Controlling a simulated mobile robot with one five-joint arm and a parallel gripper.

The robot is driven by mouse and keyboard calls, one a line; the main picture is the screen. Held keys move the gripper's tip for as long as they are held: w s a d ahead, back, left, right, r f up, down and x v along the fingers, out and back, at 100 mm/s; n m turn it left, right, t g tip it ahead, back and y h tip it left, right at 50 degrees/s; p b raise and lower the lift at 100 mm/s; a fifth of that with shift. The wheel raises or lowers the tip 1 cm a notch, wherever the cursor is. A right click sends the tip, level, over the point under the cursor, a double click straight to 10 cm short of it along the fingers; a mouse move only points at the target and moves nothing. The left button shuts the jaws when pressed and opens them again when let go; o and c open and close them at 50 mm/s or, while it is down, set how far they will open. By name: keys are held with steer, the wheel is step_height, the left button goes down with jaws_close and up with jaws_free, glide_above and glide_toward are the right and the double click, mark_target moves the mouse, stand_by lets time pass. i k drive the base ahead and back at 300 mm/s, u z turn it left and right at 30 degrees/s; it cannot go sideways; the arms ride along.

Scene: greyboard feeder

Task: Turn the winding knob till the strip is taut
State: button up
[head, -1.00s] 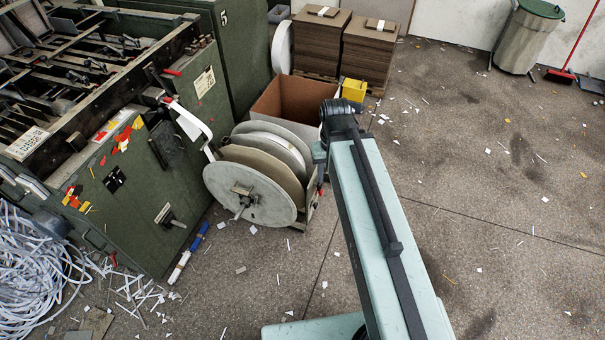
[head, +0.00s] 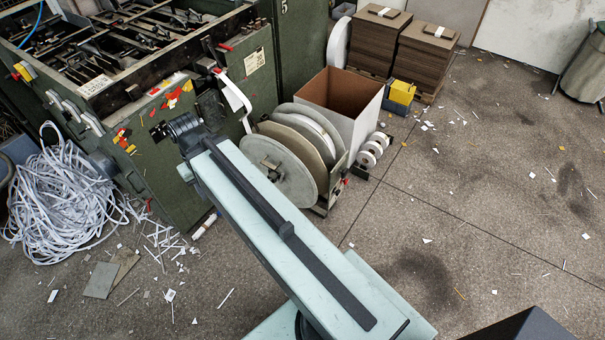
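A reel stand with large grey discs (head: 281,174) stands on the floor beside the green machine (head: 168,178). A small fitting at the hub (head: 270,165) of the front disc may be the winding knob; it is too small to be sure. A white strip (head: 235,97) comes out of the machine's side and runs down towards the reel. Its lower end is partly hidden, and I cannot tell how tight it is.
A heap of white strip (head: 62,200) lies on the floor at left. An open cardboard box (head: 345,95), small white rolls (head: 370,154) and a yellow bin (head: 402,92) stand behind the reel. Board stacks (head: 427,55) are at the back. Floor at right is mostly clear.

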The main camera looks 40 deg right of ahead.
mark_target(344, 173)
steer(key=u, duration=1.15)
steer(key=k, duration=1.2)
steer(key=z, duration=1.1)
steer(key=i, duration=1)
